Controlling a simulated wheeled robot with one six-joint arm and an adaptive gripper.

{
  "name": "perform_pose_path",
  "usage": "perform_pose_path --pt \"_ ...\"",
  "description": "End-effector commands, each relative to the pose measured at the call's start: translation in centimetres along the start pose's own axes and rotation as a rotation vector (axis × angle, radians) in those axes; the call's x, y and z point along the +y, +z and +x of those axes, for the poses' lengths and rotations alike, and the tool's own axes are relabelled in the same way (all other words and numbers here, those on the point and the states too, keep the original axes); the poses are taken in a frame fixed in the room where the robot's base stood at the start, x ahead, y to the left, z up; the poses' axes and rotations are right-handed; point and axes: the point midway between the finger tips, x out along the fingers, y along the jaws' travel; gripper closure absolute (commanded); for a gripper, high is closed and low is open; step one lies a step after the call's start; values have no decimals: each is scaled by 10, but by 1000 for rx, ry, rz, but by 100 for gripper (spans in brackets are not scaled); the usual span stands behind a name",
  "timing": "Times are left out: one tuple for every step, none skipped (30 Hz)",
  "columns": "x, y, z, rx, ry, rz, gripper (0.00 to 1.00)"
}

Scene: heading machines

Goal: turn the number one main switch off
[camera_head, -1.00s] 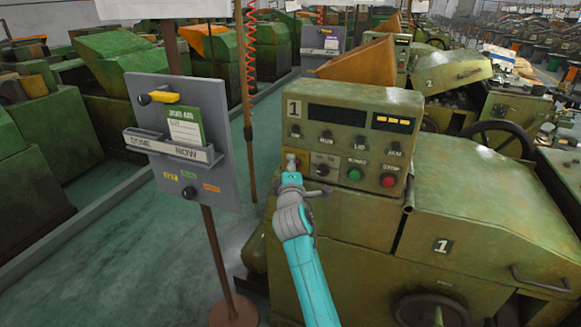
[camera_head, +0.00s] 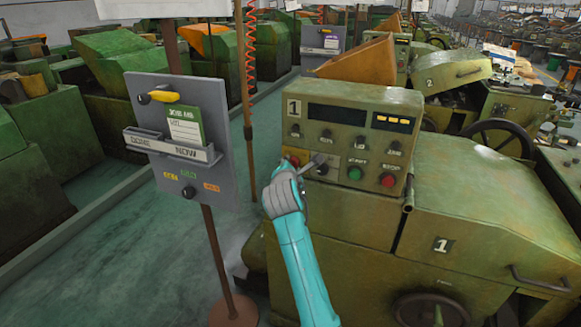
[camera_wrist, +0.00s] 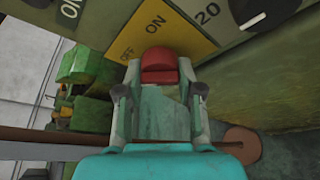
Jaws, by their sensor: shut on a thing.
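The number 1 machine's control panel (camera_head: 346,110) is in the head view, with a "1" plate at its upper left. The red main switch knob (camera_head: 293,160) is at the panel's lower left, partly hidden by my gripper (camera_head: 297,168). In the wrist view the red knob (camera_wrist: 158,66) stands on a yellow plate (camera_wrist: 178,33) marked OFF and ON. My gripper's fingers (camera_wrist: 158,85) are on both sides of the knob and shut on it. The knob's red face lies nearer the OFF word, but I cannot tell which mark it points to.
A dark selector knob (camera_head: 321,169), a green start button (camera_head: 355,173) and a red stop button (camera_head: 388,180) are just right of my gripper. A grey sign board (camera_head: 150,90) on a pole stands left. Open floor (camera_head: 110,225) lies at lower left.

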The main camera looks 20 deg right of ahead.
Motion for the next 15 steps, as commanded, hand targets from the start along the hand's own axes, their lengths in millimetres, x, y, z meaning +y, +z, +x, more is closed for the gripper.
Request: perform_pose_path --pt "-1 -1 0 1 -8 -14 98" --pt "-1 -1 0 1 -11 -22 98" --pt "-1 -1 0 2 -15 -32 98" --pt "-1 -1 0 2 -18 -37 98" --pt "-1 -1 0 2 -20 -42 98" --pt "-1 -1 0 2 -22 -47 98" --pt "-1 -1 0 1 -24 -50 98" --pt "-1 -1 0 1 -25 -53 98" --pt "-1 -1 0 1 -26 -56 98" --pt "-1 -1 0 1 -26 -57 98" --pt "-1 -1 0 1 -27 -58 98" --pt "-1 -1 0 1 -27 -59 98" --pt "-1 -1 0 1 -27 -60 98" --pt "-1 0 0 1 -27 -60 98" --pt "-1 0 0 1 -27 -60 98"
